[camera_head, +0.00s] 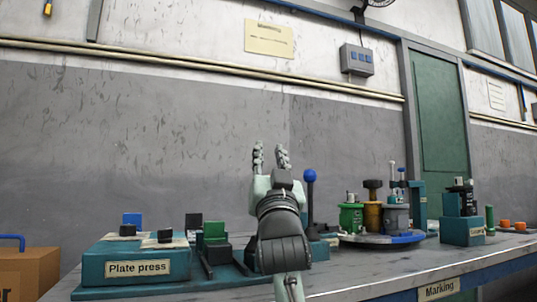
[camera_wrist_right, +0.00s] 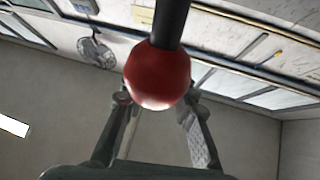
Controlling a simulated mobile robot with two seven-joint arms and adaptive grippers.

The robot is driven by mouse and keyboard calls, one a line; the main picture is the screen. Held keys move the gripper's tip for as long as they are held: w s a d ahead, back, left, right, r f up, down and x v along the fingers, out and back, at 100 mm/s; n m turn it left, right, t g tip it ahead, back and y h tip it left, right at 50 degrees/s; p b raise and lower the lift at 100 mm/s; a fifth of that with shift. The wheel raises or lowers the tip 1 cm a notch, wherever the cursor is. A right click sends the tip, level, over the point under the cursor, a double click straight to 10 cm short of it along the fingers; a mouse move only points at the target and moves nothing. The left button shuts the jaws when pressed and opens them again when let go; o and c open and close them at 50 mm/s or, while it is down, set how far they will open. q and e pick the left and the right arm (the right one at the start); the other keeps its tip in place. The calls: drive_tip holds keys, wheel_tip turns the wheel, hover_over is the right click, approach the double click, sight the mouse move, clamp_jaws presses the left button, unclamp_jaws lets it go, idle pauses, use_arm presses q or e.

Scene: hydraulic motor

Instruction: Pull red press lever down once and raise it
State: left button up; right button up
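The red ball knob (camera_wrist_right: 157,76) of the press lever fills the upper middle of the right wrist view, with its dark rod (camera_wrist_right: 172,22) running to the top edge. In that view the fingers of my right gripper (camera_wrist_right: 156,98) stand apart on either side, just below the ball. I cannot tell whether they touch it. In the head view my right gripper (camera_head: 271,156) points up with two separated fingers, in front of the bench. The red knob does not show there. My left gripper is out of view.
A teal plate press (camera_head: 190,264) stands at left on the bench. A blue-knobbed lever (camera_head: 310,176) rises just right of my right gripper. A round turntable (camera_head: 382,240) with green, brown and grey parts is further right. A cardboard box (camera_head: 28,275) is at far left.

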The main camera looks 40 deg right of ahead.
drive_tip(key=b+v, duration=0.1)
drive_tip(key=v, duration=0.5)
drive_tip(key=shift+s+r+b, duration=0.2)
drive_tip(key=shift+s+b, duration=0.2)
idle(0.3)
